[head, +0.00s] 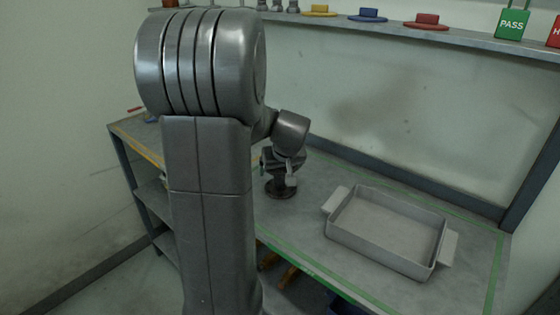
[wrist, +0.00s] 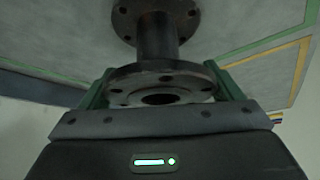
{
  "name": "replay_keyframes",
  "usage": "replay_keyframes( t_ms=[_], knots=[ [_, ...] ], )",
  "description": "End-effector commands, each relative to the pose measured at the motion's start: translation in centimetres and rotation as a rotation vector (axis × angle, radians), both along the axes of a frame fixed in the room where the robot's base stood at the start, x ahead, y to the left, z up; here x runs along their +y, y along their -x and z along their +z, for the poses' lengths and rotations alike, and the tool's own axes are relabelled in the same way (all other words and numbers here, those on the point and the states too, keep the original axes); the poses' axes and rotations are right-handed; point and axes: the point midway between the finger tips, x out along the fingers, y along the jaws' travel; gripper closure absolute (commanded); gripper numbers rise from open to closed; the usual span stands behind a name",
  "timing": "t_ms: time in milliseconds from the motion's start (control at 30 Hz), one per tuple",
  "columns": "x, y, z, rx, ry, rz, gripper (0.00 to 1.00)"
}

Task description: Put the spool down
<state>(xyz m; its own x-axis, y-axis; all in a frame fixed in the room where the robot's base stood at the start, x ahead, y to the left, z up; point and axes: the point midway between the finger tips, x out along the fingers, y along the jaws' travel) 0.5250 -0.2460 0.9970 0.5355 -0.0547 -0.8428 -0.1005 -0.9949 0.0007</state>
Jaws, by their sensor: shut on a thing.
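The spool (wrist: 157,40) is a dark metal pipe piece with a round bolted flange at each end. In the wrist view, the near flange sits between the green-padded fingers of my gripper (wrist: 160,78), which is shut on it. The far flange is toward the grey bench top. In the head view, my gripper (head: 282,165) is over the bench and the spool's dark lower flange (head: 280,189) shows beneath it. The spool looks about upright, low at the bench surface. I cannot tell whether it touches the bench. My arm and gripper hide its upper part.
A grey tray (head: 337,238) with two side handles stands empty to the right of the spool on the bench (head: 315,190). Green tape runs along the bench edges. A wall shelf (head: 385,28) holds coloured flanged parts and a green PASS sign (head: 512,23).

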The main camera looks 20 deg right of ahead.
Motion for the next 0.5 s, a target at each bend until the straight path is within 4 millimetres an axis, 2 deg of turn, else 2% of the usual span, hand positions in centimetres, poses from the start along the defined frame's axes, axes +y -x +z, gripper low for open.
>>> replay_keyframes(
  t_ms=[267, 300, 333, 500],
  knots=[
    [-0.05, -0.11, -0.02, -0.006, 0.003, 0.0, 0.78],
    [0.0, -0.01, -0.1, -0.001, 0.0, 0.0, 0.06],
    [0.0, -0.01, -0.08, -0.001, 0.0, 0.0, 0.01],
    [0.01, -0.01, -0.08, -0.001, 0.0, 0.0, 0.0]
  ],
)
